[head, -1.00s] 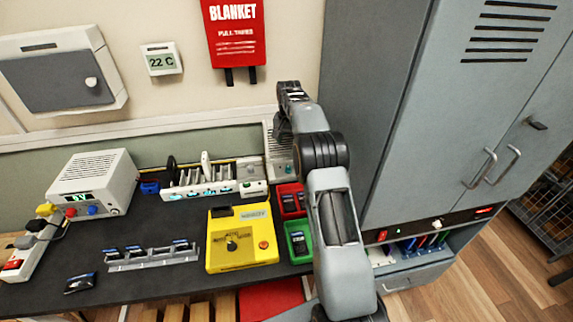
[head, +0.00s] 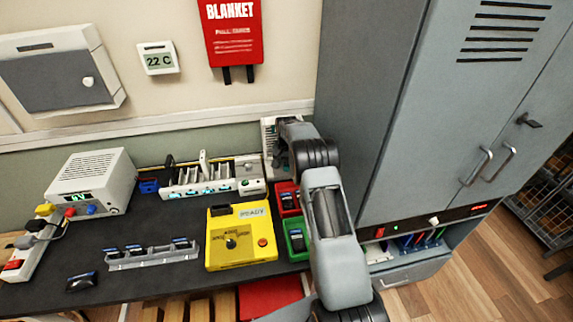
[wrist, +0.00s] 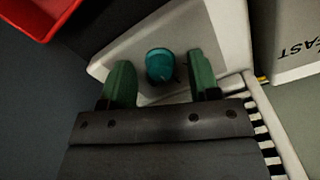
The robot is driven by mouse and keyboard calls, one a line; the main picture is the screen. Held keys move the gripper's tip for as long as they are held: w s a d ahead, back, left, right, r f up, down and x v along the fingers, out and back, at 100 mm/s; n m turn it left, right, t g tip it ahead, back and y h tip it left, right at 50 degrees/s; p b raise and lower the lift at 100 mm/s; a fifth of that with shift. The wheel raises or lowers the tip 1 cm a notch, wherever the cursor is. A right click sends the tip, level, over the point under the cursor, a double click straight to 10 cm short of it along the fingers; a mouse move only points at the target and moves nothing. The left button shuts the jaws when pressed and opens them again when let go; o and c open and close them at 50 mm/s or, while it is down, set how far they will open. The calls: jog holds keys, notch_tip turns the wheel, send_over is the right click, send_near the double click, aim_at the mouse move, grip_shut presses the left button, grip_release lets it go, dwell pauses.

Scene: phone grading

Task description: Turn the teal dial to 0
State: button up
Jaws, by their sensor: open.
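The teal dial (wrist: 159,66) is a short round knob on a pale panel (wrist: 125,62) in the wrist view. My gripper (wrist: 160,63) has its two green fingers apart, one on each side of the dial, with a visible gap on both sides. The fingers look level with the dial, but I cannot tell how deep they reach. No scale or pointer reading can be made out on the dial.
A red bin (head: 286,188) and a green bin (head: 290,228) stand in front of the unit. A yellow tester (head: 225,256) sits to their left, and a white rack (head: 190,190) behind it. A tall grey cabinet (head: 362,100) closes off the right side.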

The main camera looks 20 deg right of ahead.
jog(key=c, duration=0.9)
jog(key=shift+n, duration=0.3)
jog(key=n+b, duration=0.1)
jog(key=n, duration=0.2)
jog(key=shift+f, duration=0.1)
jog(key=n+b, duration=0.1)
jog(key=n, duration=0.4)
jog(key=shift+n, duration=0.3)
dwell(0.4)
jog(key=o, duration=0.9)
